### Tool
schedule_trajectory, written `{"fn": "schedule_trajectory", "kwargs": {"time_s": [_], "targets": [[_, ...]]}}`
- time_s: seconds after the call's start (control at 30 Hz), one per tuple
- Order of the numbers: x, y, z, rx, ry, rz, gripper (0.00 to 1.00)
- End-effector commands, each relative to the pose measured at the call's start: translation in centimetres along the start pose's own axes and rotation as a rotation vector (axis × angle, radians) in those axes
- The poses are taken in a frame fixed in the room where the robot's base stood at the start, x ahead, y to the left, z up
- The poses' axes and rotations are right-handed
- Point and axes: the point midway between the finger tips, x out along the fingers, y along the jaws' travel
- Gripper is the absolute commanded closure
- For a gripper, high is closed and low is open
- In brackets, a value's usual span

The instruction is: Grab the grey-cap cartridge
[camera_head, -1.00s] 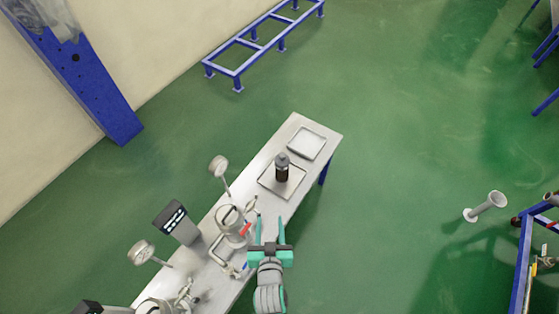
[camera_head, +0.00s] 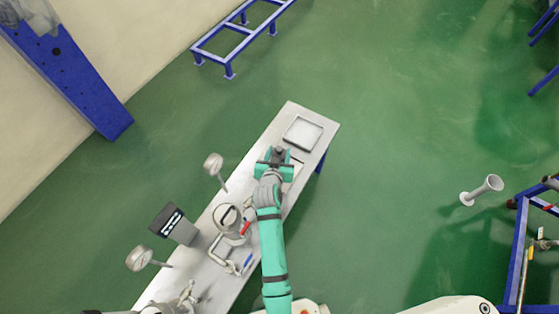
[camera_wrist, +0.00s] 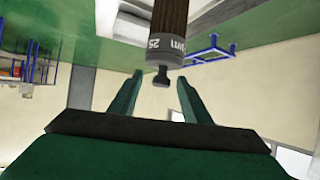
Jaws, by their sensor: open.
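The cartridge (camera_wrist: 168,45) has a dark ribbed body and a grey cap marked 25 with a small dark knob. The wrist view looks upside down, so the cartridge enters from the top edge with its cap pointing down in the picture. In the head view only its dark top (camera_head: 279,152) shows; my gripper and arm hide the rest. My gripper (camera_wrist: 159,79) is open, with the knob between its fingertips in the picture. I cannot tell whether the fingers touch it. In the head view my gripper (camera_head: 279,160) is at the cartridge, over the bench.
Nearer are a round metal vessel (camera_head: 226,216) with pipework, gauges (camera_head: 213,165) on stems and a dark display box (camera_head: 174,224).

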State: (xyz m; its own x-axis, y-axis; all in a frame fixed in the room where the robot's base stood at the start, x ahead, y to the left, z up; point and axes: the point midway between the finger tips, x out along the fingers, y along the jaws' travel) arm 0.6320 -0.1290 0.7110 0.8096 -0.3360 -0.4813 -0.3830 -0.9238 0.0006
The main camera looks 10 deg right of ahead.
Motion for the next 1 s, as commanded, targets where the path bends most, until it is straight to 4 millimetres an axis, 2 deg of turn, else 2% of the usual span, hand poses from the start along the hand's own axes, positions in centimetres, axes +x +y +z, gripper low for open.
{"fn": "schedule_trajectory", "kwargs": {"time_s": [0.23, 0.53, 0.87, 1.0], "targets": [[1.7, 0.0, -0.2, 0.001, 0.002, 0.000, 0.56], [5.6, 0.0, -0.3, 0.002, 0.001, 0.004, 0.56], [6.2, 0.0, -0.3, 0.003, 0.002, 0.004, 0.56], [6.2, 0.0, -0.3, 0.002, 0.002, 0.003, 0.90]]}}
